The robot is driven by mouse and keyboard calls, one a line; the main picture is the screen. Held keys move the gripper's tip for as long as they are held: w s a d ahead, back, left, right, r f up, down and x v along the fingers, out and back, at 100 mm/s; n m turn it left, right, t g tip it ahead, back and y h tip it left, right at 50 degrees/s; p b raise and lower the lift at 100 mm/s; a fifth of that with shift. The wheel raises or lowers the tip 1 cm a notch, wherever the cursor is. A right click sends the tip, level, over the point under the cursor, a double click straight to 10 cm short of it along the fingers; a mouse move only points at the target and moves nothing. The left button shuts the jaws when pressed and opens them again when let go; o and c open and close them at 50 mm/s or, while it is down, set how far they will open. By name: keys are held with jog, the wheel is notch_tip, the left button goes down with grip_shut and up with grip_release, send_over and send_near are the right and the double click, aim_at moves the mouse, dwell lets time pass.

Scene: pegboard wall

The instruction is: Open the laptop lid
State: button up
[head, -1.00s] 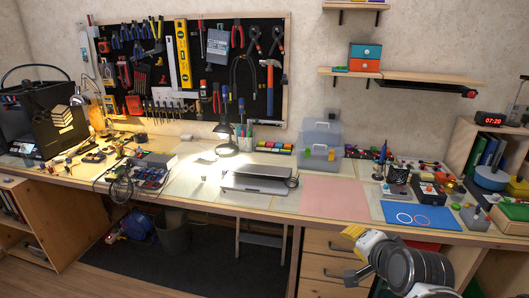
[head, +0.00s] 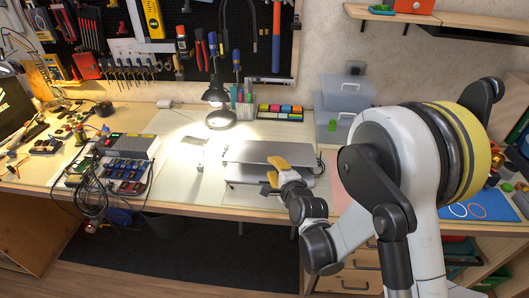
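The silver laptop (head: 250,153) lies on the workbench with its lid down low over the base. My gripper (head: 270,174) has yellow fingertips and appears over the right front part of the laptop. Its two fingers are spread apart, with nothing seen between them. Whether a fingertip touches the lid is unclear. The gripper and my arm hide the laptop's right front part.
A black desk lamp (head: 220,117) stands behind the laptop, with a pen holder (head: 243,105) beside it. A clear lidded box (head: 345,95) stands behind right. Left are a device with cables (head: 115,165) and a bare stretch of bench (head: 190,185).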

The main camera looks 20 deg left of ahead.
aim_at(265, 158)
jog(key=b+x, duration=0.2)
jog(key=x, duration=0.4)
jog(key=shift+w+a+f, duration=0.15)
jog(key=shift+w+f, duration=0.05)
jog(key=shift+f, duration=0.05)
jog(key=shift+w+a+f, duration=0.1)
jog(key=shift+w+a, duration=0.3)
jog(key=shift+w, duration=0.1)
grip_shut()
